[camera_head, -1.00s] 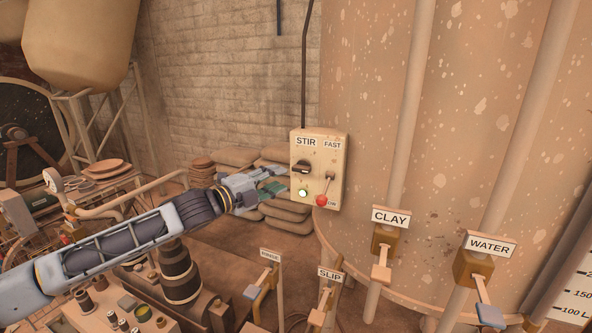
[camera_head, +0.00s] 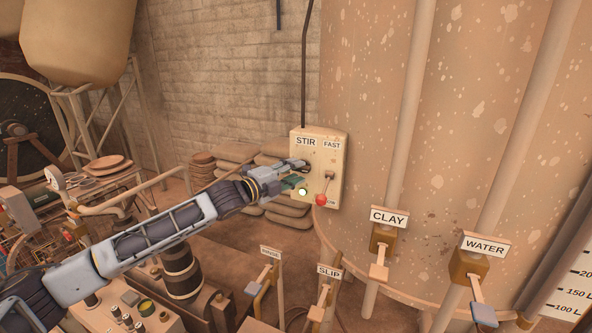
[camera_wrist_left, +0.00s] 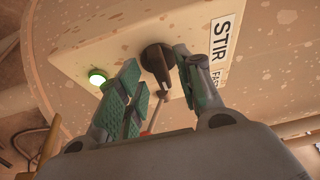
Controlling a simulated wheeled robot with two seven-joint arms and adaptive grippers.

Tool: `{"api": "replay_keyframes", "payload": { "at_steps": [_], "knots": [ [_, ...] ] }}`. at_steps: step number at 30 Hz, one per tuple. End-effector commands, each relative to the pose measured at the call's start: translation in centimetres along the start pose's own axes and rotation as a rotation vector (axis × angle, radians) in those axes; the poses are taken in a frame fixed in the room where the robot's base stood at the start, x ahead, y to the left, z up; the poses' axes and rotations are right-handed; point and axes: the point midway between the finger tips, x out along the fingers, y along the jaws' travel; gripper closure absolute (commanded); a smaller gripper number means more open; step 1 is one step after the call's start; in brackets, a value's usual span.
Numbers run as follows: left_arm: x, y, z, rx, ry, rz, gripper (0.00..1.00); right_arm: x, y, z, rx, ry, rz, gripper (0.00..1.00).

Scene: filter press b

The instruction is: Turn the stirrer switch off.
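A cream control box (camera_head: 337,188) labelled STIR and FAST is fixed in front of the big tank. Its black rotary knob (camera_wrist_left: 156,60) shows in the left wrist view under the STIR label; in the head view my gripper covers it. A red-tipped lever (camera_head: 321,199) hangs down under FAST, near a partly readable ON mark. A green lamp (camera_wrist_left: 97,76) is lit; it also shows in the head view (camera_head: 302,191). My left gripper (camera_head: 297,173) is open at the box, its fingers (camera_wrist_left: 158,85) to either side of the knob. I cannot tell whether they touch it. My right gripper is out of view.
CLAY (camera_head: 379,240), WATER (camera_head: 471,265), SLIP (camera_head: 323,300) and RINSE (camera_head: 263,277) valve handles stand below and right of the box. Stacked sacks (camera_head: 286,211) lie behind it. A bench with bottles and a barrel (camera_head: 182,270) is under my left arm.

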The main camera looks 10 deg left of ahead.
Motion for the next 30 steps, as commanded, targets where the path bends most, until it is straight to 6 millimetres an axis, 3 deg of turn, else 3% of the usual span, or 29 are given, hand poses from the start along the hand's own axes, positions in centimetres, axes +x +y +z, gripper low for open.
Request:
{"api": "replay_keyframes", "payload": {
  "at_steps": [7, 18, 26, 30],
  "knots": [
    [1.08, -0.11, -0.05, 0.001, 0.001, -0.001, 0.64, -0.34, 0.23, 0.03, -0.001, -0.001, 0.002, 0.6],
    [1.21, -0.04, -0.07, 0.001, 0.001, 0.0, 0.64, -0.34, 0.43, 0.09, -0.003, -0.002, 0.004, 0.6],
    [1.2, -0.03, -0.06, 0.001, 0.001, 0.0, 0.98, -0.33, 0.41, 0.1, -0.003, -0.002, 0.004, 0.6],
    [1.2, -0.02, -0.06, 0.001, 0.001, 0.0, 1.0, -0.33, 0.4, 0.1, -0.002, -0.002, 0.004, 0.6]
  ]
}}
